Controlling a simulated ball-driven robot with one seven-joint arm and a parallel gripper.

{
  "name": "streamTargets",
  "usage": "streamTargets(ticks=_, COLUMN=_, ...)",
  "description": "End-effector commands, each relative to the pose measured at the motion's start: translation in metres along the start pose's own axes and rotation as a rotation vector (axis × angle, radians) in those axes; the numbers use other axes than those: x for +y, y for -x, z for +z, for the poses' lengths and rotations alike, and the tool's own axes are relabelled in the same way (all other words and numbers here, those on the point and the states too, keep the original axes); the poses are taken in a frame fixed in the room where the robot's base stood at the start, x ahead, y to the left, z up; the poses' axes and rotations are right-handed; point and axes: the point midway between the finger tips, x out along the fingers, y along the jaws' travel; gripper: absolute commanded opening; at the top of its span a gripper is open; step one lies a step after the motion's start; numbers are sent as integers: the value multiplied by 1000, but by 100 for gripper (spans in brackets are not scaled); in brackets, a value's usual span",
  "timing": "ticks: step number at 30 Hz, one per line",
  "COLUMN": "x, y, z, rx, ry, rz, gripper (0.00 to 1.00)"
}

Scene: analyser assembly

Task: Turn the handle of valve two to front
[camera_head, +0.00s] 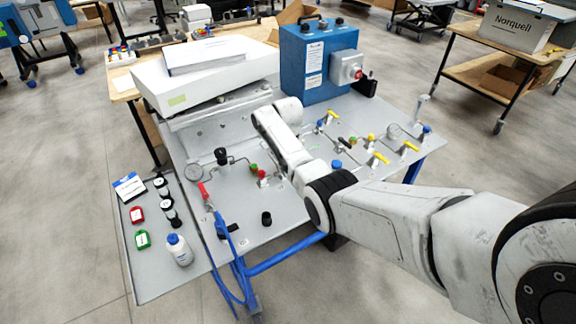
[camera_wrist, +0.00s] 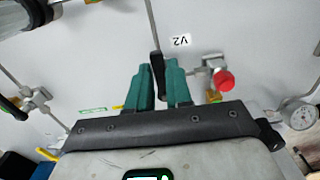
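In the wrist view, the black handle (camera_wrist: 158,72) of valve two stands between the two green fingers of my gripper (camera_wrist: 160,84). The fingers press close on both sides of it. The handle points up and down the picture, in line with a thin metal pipe (camera_wrist: 152,25). An upside-down V2 label (camera_wrist: 180,41) lies just right of it. The valve's body is hidden behind the fingers and palm. In the head view, my arm hides both the gripper fingers and this handle.
A red knob (camera_wrist: 223,80) sits close right of the fingers, with a gauge (camera_wrist: 301,114) farther right. In the head view, yellow-handled valves (camera_head: 379,158) and a blue box (camera_head: 318,62) stand on the grey panel (camera_head: 240,215). A bottle (camera_head: 179,250) stands at left.

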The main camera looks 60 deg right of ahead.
Motion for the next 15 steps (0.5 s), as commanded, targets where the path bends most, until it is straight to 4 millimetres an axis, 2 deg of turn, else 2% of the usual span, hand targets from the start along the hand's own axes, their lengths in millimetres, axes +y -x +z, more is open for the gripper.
streamTargets(ticks=1, x=0, y=1, z=0, rx=1, ry=1, rz=0, gripper=24)
streamTargets(ticks=7, x=0, y=0, z=0, rx=0, ry=2, rz=0, gripper=43)
streamTargets(ticks=15, x=0, y=2, z=0, rx=-1, ry=2, rz=0, gripper=43)
